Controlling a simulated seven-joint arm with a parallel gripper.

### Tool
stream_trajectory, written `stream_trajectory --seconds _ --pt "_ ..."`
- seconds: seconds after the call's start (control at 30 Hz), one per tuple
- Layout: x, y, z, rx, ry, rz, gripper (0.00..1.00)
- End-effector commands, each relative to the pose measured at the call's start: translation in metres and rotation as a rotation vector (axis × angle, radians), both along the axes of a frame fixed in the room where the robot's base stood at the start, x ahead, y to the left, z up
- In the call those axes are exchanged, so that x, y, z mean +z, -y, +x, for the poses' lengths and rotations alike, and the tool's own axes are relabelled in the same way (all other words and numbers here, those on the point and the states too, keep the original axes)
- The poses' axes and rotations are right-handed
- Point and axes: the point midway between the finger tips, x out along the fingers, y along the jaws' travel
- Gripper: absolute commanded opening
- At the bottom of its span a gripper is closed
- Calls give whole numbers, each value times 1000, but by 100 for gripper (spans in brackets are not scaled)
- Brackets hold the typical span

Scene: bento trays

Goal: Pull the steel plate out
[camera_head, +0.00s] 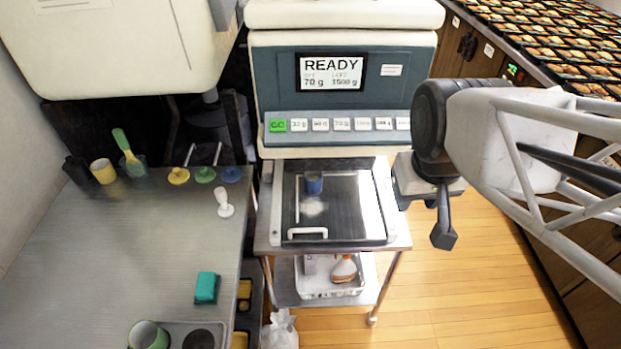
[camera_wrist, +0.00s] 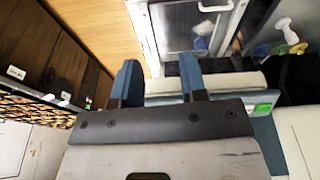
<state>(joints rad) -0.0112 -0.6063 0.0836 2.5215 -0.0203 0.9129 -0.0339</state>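The steel plate (camera_head: 350,210) is a dark, flat, brushed sheet lying in the bay under the dispensing machine. A white handle (camera_head: 307,231) is at its front left. A blue cup (camera_head: 313,184) stands towards its back, with a white powdery patch in front of it. The plate (camera_wrist: 176,28) also shows at the top of the wrist view. My gripper (camera_head: 443,238) hangs to the right of the plate, apart from it and the handle. In the wrist view its two blue fingers (camera_wrist: 159,72) are spread with nothing between them.
The machine (camera_head: 345,95) with a READY screen rises behind the plate. A lower shelf holds a metal tray (camera_head: 318,292). A steel counter (camera_head: 130,240) with cups and a teal block (camera_head: 206,288) is at left. The wooden floor at front right is clear; bento trays (camera_head: 560,45) line the right.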

Motion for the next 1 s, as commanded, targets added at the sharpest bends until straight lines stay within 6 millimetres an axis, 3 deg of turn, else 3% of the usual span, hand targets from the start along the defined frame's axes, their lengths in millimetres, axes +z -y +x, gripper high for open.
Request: stream_trajectory --seconds 0.47,1.0 --pt "-62 -39 77 451 -25 -115 39" --pt "-162 -109 143 1035 -42 -237 39"
